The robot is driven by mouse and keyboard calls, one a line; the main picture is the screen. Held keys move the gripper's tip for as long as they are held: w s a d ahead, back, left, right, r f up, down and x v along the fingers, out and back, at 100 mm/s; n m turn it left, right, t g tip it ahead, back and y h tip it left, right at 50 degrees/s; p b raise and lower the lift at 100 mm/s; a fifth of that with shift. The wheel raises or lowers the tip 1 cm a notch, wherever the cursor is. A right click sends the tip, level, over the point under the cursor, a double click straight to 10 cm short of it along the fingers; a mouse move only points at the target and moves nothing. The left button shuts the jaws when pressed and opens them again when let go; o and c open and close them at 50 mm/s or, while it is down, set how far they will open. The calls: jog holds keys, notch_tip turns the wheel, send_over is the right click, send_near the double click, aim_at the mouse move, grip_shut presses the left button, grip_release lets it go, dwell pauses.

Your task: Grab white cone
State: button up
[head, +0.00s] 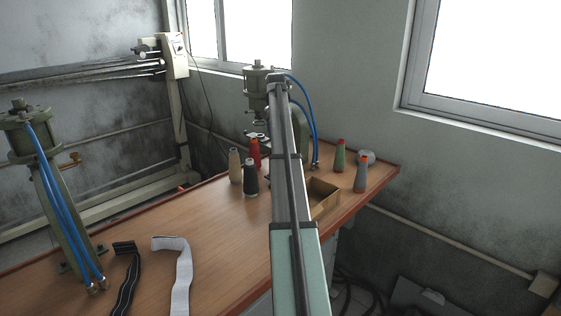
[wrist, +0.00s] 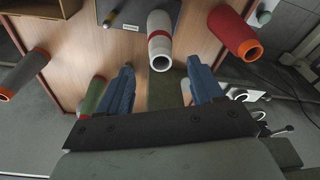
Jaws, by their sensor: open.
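In the wrist view a pale grey-white cone (wrist: 160,46) with a red band lies in line with the gap of my gripper (wrist: 160,64), just past the fingertips. My gripper is open and empty, with its two blue fingers apart. I cannot tell whether they touch the cone. In the head view a small whitish rounded object (head: 367,156) shows behind the green cone (head: 340,158); I cannot tell if it is the white cone. A beige cone (head: 235,166) stands on the left. My gripper is not clearly visible in the head view.
A red cone (head: 254,152), a black cone (head: 250,181) and a grey cone with an orange top (head: 361,176) stand on the wooden table (head: 220,235). An open box (head: 323,197) sits right of my arm. Two straps lie at the front left, beside a pneumatic press (head: 50,190).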

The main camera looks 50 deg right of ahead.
jog(key=shift+w+d+f, duration=0.1)
jog(key=shift+d+f, duration=0.1)
jog(key=shift+f, duration=0.95)
jog(key=shift+w+d+f, duration=0.1)
jog(key=shift+d+f, duration=0.1)
jog(key=shift+f, duration=0.95)
jog(key=shift+w+d+f, duration=0.1)
jog(key=shift+d+f, duration=0.1)
jog(key=shift+f, duration=0.95)
grip_shut()
